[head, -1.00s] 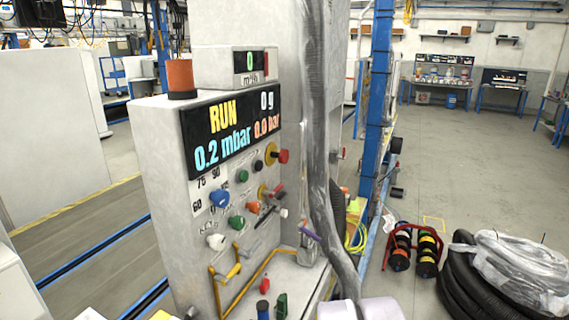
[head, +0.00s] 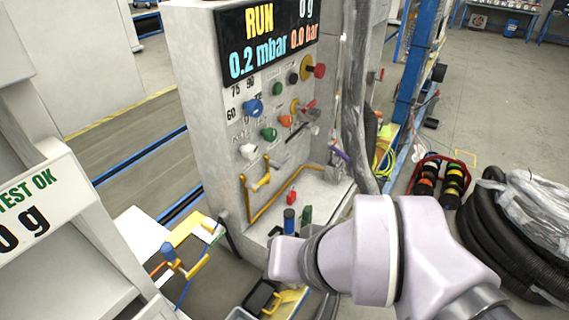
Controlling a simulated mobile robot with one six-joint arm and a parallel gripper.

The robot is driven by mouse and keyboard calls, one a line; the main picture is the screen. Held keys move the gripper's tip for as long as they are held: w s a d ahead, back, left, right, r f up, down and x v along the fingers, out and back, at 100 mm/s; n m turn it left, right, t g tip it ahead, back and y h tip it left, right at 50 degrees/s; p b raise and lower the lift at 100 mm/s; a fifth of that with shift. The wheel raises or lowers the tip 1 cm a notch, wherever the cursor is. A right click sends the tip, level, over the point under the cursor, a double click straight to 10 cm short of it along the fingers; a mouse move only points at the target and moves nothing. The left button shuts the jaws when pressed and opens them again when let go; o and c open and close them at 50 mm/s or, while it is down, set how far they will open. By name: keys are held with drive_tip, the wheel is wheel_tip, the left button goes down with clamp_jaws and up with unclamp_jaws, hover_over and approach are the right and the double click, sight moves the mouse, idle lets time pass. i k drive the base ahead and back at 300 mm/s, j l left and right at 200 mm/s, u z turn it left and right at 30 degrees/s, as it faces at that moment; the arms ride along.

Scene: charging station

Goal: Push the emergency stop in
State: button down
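The emergency stop is a red mushroom button (head: 319,71) on a round yellow base (head: 306,66). It sticks out from the upper right of the white control panel (head: 215,110), just under the display. I cannot tell from this angle how far in it sits. Nothing touches it. The display (head: 268,42) reads RUN, 0.2 mbar and 0.0 bar. My arm shows at the lower right, below and apart from the button. My gripper cannot be made out in the head view.
Below the stop are a second red knob with a yellow base (head: 307,105), several coloured buttons including a blue one (head: 252,107), and a yellow rail (head: 285,190). A ribbed hose (head: 354,120) hangs right of the panel. Black hose coils (head: 505,240) lie on the floor.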

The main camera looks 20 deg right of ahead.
sight(319, 71)
drive_tip(key=i+l+z, duration=0.3)
drive_tip(key=i, duration=0.2)
drive_tip(key=i+z, duration=0.3)
drive_tip(key=i, duration=0.15)
